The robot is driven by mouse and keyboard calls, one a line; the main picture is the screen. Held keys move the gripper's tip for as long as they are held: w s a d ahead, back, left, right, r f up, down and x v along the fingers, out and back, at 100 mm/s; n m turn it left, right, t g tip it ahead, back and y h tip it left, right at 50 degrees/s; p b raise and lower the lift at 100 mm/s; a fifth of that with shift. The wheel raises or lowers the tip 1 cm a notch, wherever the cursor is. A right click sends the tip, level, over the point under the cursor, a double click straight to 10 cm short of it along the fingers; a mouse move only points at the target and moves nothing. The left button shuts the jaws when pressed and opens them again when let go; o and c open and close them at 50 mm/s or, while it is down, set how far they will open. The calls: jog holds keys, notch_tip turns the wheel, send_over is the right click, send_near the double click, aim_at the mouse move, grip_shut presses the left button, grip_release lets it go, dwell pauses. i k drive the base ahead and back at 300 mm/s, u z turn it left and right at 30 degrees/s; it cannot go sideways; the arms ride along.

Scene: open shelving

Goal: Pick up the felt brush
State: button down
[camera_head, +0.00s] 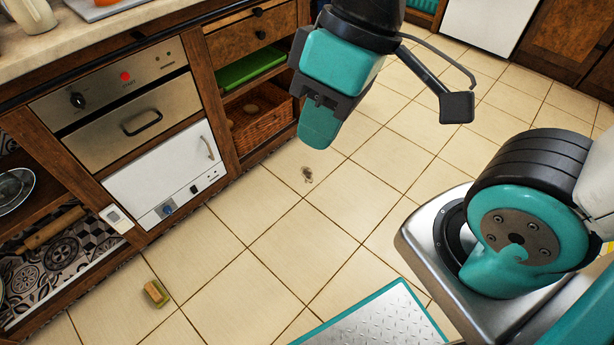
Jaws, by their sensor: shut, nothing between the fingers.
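A small block with a tan top and greenish sides (156,293), which looks like the felt brush, lies on the tiled floor at the lower left. My gripper (318,132) hangs at the upper middle, teal and black, pointing down. It is shut and empty. It is well apart from the brush, up and to the right of it in the picture. Nothing hides the brush.
Wooden cabinets with an oven (130,110) and a white appliance door (165,175) line the left. The floor around the brush is clear.

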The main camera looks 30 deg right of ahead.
aim_at(159, 297)
jog(key=u, duration=2.15)
jog(key=i, duration=1.35)
jog(key=z, duration=0.5)
